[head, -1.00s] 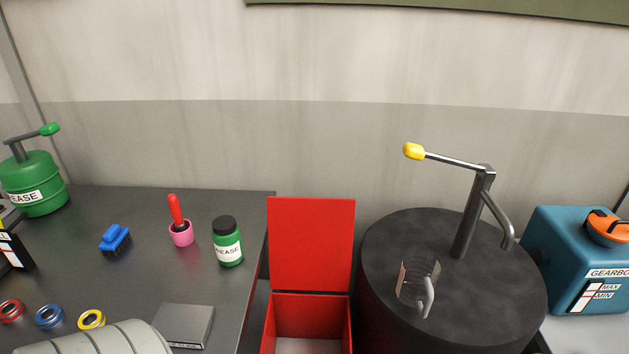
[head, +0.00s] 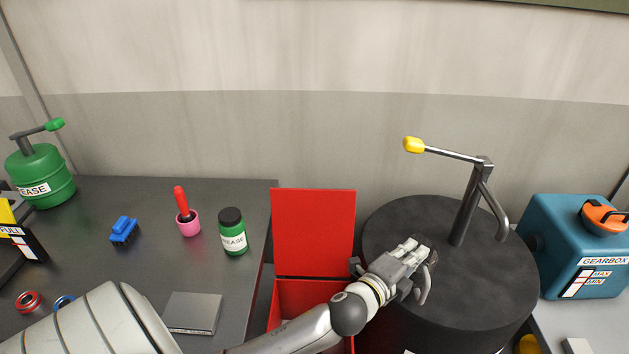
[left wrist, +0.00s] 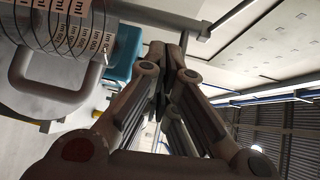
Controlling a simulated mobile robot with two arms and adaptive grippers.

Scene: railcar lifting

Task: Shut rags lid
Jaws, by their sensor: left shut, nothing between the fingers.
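The red rags bin (head: 300,297) stands on the floor between the workbench and the black drum. Its red lid (head: 313,232) is open and stands upright at the back of the bin. My left forearm crosses in front of the bin and hides much of its opening. My left gripper (head: 425,254) is to the right of the lid, over the drum top, with its fingers together and empty. The left wrist view also shows the shut fingers of the gripper (left wrist: 168,75). My right gripper is in neither view.
The black drum (head: 465,310) carries a pump with a yellow-tipped handle (head: 413,145). A clear measuring jug (head: 424,288) is mostly hidden behind my gripper; its handle shows. A grease jar (head: 232,233) stands near the bench edge. The blue gearbox can (head: 570,245) is at right.

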